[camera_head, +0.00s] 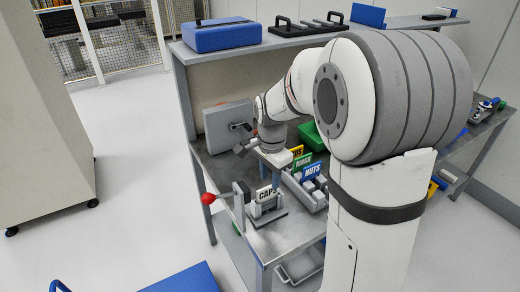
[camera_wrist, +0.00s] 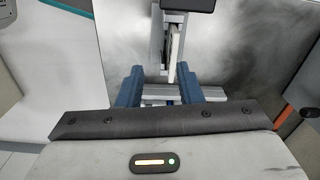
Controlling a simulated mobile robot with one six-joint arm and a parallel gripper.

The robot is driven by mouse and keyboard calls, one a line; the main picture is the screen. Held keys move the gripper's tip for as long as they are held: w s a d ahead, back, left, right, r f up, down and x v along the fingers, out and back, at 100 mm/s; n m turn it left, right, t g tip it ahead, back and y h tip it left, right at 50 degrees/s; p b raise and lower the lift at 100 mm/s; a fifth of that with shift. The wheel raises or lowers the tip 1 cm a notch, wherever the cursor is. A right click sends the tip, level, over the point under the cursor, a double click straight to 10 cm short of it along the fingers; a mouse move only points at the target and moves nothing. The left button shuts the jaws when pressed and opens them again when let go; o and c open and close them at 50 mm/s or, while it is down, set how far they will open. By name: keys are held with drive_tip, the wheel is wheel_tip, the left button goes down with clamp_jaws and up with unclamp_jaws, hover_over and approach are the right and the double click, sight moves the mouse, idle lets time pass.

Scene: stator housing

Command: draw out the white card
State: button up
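The white card (camera_head: 268,193), lettered CAPS, stands upright in a small grey holder (camera_head: 266,211) near the bench's front left corner. In the wrist view the white card (camera_wrist: 174,52) shows nearly edge-on as a thin pale strip. My gripper (camera_wrist: 160,76) is open, with its two blue fingers apart. The card's near end appears in the gap between the fingertips, closer to the right finger. Whether it touches that finger is unclear.
A blue NUTS card (camera_head: 311,171), a green card (camera_head: 302,160) and a yellow card (camera_head: 297,151) stand behind to the right. A red-knobbed lever (camera_head: 208,198) stands left of the card. A grey box (camera_head: 228,125) is behind. Bare metal bench (camera_wrist: 235,50) lies right of the holder.

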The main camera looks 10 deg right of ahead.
sight(268, 187)
drive_tip(key=shift+w+f+m, duration=0.2)
drive_tip(key=shift+w+m, duration=0.2)
drive_tip(key=shift+w, duration=0.1)
drive_tip(key=shift+w+f+m, duration=0.2)
drive_tip(key=shift+w+m, duration=0.2)
drive_tip(key=shift+w, duration=0.1)
drive_tip(key=shift+w+f, duration=0.1)
drive_tip(key=shift+f, duration=0.2)
wheel_tip(268, 187, down, 7)
drive_tip(key=shift+f+p, duration=0.15)
drive_tip(key=shift+p, duration=0.4)
drive_tip(key=shift+c, duration=0.2)
clamp_jaws()
